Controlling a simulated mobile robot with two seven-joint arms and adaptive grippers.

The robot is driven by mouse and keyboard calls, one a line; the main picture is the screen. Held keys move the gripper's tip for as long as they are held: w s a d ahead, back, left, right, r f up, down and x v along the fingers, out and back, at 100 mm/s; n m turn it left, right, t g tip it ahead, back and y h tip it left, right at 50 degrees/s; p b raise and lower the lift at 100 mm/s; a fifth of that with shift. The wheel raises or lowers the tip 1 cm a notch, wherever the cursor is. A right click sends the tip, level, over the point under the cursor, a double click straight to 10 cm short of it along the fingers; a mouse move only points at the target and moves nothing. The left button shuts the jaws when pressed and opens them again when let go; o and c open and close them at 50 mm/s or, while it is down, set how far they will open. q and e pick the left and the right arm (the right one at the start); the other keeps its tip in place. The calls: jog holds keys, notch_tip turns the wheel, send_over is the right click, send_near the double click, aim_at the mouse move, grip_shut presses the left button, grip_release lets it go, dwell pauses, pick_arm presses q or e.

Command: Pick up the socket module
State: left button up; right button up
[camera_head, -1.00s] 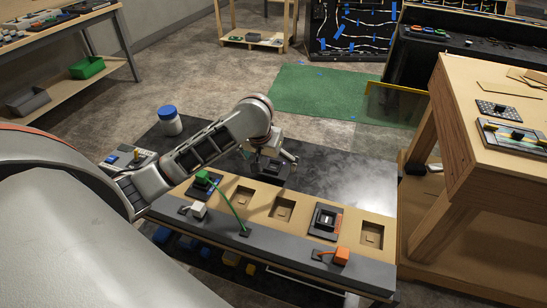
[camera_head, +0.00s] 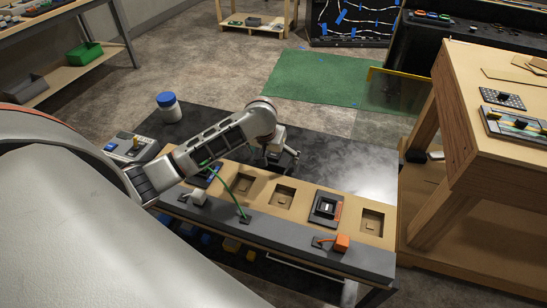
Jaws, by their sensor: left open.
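The tan console (camera_head: 262,200) with a grey front strip lies across the dark table (camera_head: 345,160). A black square module (camera_head: 326,208) sits in one of its recesses; other recesses are empty. Another module at the left end, with a green plug and cable (camera_head: 223,184), is mostly hidden by my left arm. I cannot tell which part is the socket module. My left gripper (camera_head: 284,160) is open just behind the console's back edge, low over the dark tabletop. A dark shape beneath its fingers is too unclear to name. My right gripper is not in view.
A blue-lidded jar (camera_head: 169,107) and a grey switch box (camera_head: 131,147) stand at the left. A wooden bench (camera_head: 470,140) stands at the right. The table's right rear is clear.

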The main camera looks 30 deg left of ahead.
pick_arm(q)
jog(key=c, duration=1.3)
